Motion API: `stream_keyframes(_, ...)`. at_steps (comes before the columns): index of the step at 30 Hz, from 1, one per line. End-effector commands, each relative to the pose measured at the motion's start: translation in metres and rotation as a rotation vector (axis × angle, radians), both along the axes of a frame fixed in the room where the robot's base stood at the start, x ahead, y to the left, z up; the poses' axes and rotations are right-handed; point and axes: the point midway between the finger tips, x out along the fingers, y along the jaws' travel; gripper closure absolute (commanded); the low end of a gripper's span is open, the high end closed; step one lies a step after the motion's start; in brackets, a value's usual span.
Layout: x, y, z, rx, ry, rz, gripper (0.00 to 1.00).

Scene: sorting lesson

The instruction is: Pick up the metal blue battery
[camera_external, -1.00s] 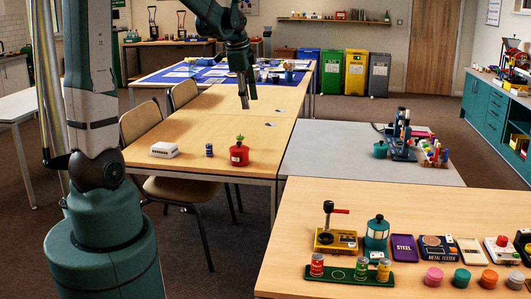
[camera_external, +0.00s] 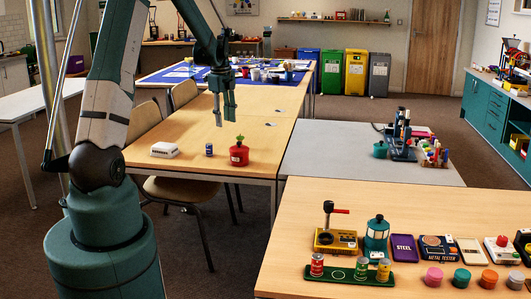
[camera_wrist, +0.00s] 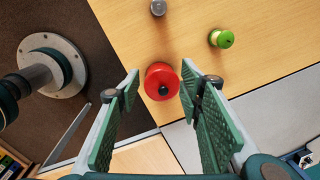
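The blue battery (camera_external: 209,149) is a small upright cylinder on the long wooden table, between a white box and a red pot in the external view. My gripper (camera_external: 223,119) is above the table, behind and slightly right of the battery, apart from it. In the wrist view my gripper (camera_wrist: 158,82) has its two fingers wide apart with nothing held. I cannot pick out the blue battery with certainty in the wrist view; a small grey-topped cylinder (camera_wrist: 158,8) shows at its top edge.
The wrist view shows a red round object (camera_wrist: 161,78) between the fingers and a green one (camera_wrist: 221,39). A grey table (camera_external: 340,153) adjoins on the right.

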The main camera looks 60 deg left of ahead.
Motion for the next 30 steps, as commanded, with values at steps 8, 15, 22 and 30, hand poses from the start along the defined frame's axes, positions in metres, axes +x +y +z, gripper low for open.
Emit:
stream_keyframes(8,-0.013,0.061,-0.052,-0.023,0.043,-0.108,0.63)
stream_keyframes(15,-0.025,0.092,-0.083,-0.042,0.066,-0.176,0.63)
stream_keyframes(22,-0.029,0.100,-0.092,-0.048,0.073,-0.196,0.63)
stream_keyframes(30,-0.029,0.100,-0.092,-0.048,0.072,-0.195,0.63)
